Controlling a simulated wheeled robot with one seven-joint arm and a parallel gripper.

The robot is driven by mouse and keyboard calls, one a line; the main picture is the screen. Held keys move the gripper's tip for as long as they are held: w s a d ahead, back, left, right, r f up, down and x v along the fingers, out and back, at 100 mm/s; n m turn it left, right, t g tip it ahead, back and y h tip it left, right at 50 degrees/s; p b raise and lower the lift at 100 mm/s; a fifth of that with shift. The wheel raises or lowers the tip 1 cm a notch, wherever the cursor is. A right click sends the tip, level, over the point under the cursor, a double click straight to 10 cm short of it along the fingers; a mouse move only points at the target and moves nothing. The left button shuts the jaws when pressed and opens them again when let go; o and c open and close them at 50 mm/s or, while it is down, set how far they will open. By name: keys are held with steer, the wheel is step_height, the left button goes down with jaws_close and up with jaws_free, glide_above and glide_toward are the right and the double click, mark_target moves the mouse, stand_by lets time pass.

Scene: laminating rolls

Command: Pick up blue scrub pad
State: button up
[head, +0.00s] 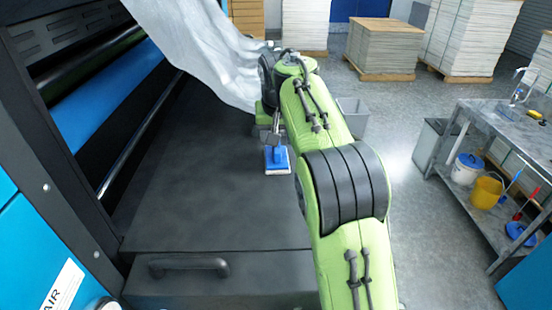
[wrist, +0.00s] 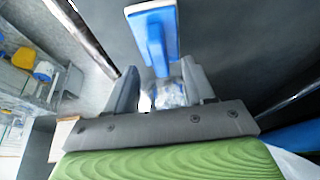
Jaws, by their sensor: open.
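The blue scrub pad (head: 277,161) lies on the dark, flat top of the machine, with a pale edge showing at its front. In the wrist view the scrub pad (wrist: 166,17) is at the top centre, and its raised blue handle points down toward the gap between my fingers. My gripper (wrist: 160,75) is open, with one finger on each side of that gap. In the head view my gripper (head: 272,132) is just behind the pad and partly hidden by my green arm. I cannot tell whether the fingers touch the handle.
A pale hanging sheet (head: 205,45) drapes close to my wrist. Black and blue rollers (head: 105,100) line the machine's left side. A metal bench (head: 500,140) with a yellow bucket (head: 487,191) stands at right. The machine top (head: 200,215) is clear in front of the pad.

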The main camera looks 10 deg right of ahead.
steer(key=x, duration=0.4)
steer(key=shift+s+f, duration=0.1)
steer(key=shift+s, duration=0.1)
steer(key=shift+w+f, duration=0.25)
steer(key=shift+w, duration=0.05)
steer(key=shift+s+r, duration=0.15)
steer(key=shift+s, duration=0.1)
steer(key=c, duration=0.5)
steer(key=shift+w, duration=0.1)
jaws_close()
step_height(320, 180, up, 8)
steer(key=p, duration=0.3)
steer(key=shift+r, duration=1)
